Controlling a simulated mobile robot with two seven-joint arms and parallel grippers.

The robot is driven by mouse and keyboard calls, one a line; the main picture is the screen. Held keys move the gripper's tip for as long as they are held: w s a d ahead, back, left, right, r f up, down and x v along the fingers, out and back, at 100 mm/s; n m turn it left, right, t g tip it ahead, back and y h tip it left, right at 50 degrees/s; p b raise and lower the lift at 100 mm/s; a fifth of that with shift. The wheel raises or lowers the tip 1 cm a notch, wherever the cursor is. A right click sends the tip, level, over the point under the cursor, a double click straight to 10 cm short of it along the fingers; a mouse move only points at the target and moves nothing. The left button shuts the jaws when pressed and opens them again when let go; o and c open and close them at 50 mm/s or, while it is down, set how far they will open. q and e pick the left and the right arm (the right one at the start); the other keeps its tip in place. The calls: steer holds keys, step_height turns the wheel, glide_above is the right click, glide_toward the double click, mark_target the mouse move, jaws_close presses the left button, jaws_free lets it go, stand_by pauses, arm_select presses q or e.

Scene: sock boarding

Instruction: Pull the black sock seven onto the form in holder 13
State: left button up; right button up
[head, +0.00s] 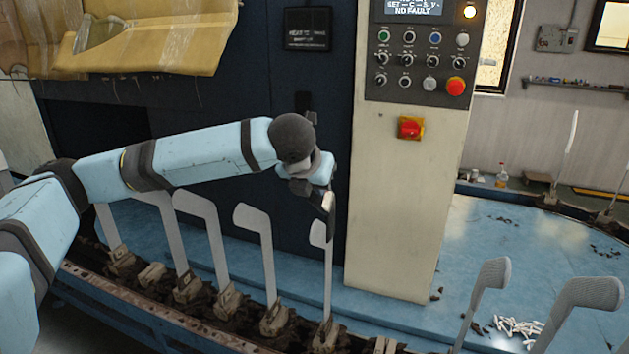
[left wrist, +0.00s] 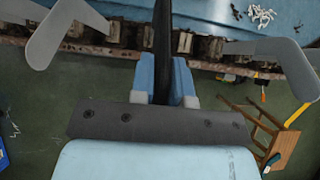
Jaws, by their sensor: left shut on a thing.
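My left gripper (head: 326,198) reaches in from the left, above the row of forms. It also shows in the left wrist view (left wrist: 166,88), with its fingers shut on the black sock (left wrist: 163,40), a narrow dark strip running up between them. In the head view the sock is hard to tell from the dark gripper parts. A bare pale form (head: 328,265) stands upright just below the gripper; whether the sock touches it I cannot tell. Its holder (head: 325,335) shows at the bottom, with no readable number. My right gripper is out of view.
More bare forms (head: 265,250) stand to the left along the rail. Two textured grey forms (head: 492,275) stand at the lower right. A cream control column (head: 405,220) rises behind the gripper. White pieces (head: 515,328) lie on the blue deck (head: 470,235). A wooden stool (left wrist: 282,150) stands on the floor.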

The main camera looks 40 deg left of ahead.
mark_target(315, 227)
arm_select(q)
steer(key=shift+f+b, duration=0.3)
steer(key=shift+f, duration=4.9)
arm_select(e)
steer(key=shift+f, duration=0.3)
arm_select(q)
steer(key=o, duration=0.8)
steer(key=p+v, duration=0.1)
steer(key=v, duration=1.3)
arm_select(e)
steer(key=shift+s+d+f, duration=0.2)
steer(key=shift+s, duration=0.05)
arm_select(q)
steer(key=shift+d+f, duration=0.1)
steer(key=shift+f, duration=0.05)
